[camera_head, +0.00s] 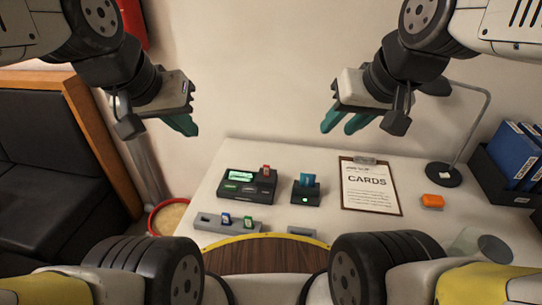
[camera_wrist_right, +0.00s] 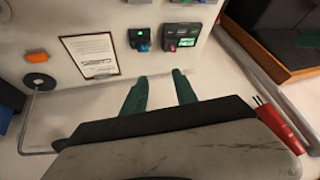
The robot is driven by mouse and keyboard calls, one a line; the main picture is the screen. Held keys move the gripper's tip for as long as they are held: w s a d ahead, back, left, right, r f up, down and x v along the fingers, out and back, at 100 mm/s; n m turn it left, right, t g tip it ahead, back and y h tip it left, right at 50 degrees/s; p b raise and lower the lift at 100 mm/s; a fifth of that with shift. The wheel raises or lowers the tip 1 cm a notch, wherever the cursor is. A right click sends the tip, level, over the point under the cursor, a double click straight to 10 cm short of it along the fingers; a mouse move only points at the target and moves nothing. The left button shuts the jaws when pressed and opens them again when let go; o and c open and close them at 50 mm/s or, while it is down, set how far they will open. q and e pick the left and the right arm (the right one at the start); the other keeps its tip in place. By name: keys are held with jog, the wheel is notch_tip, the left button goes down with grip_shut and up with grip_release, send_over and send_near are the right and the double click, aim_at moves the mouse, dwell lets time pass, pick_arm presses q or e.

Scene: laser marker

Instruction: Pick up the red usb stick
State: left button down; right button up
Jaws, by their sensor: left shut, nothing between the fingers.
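A small red usb stick (camera_head: 266,170) stands upright in the black device with a lit green screen (camera_head: 234,185), at its right rear. It also shows small in the right wrist view (camera_wrist_right: 173,47). My left gripper (camera_head: 188,128) is shut and empty, high up at the left, apart from the table. My right gripper (camera_head: 346,124) is open and empty, raised over the back of the table, to the right of the stick. Its two green fingers stand apart in the right wrist view (camera_wrist_right: 162,77), with nothing between them.
A black reader (camera_head: 306,196) with a blue card stands right of the device. A grey rack (camera_head: 210,221) holds small blue and green sticks in front. A clipboard (camera_head: 370,188), orange box (camera_head: 432,201), lamp (camera_head: 443,174) and blue binders (camera_head: 511,155) occupy the right.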

jog(key=n+g+h, duration=0.2)
jog(key=n+g, duration=0.4)
jog(key=n, duration=0.9)
send_over(267, 166)
jog(key=f, duration=2.5)
jog(key=shift+w, duration=0.2)
jog(key=shift+a+f, duration=0.15)
jog(key=shift+f, duration=0.6)
notch_tip(267, 166, down, 7)
jog(key=shift+f, duration=0.1)
jog(key=shift+c, duration=0.4)
grip_shut()
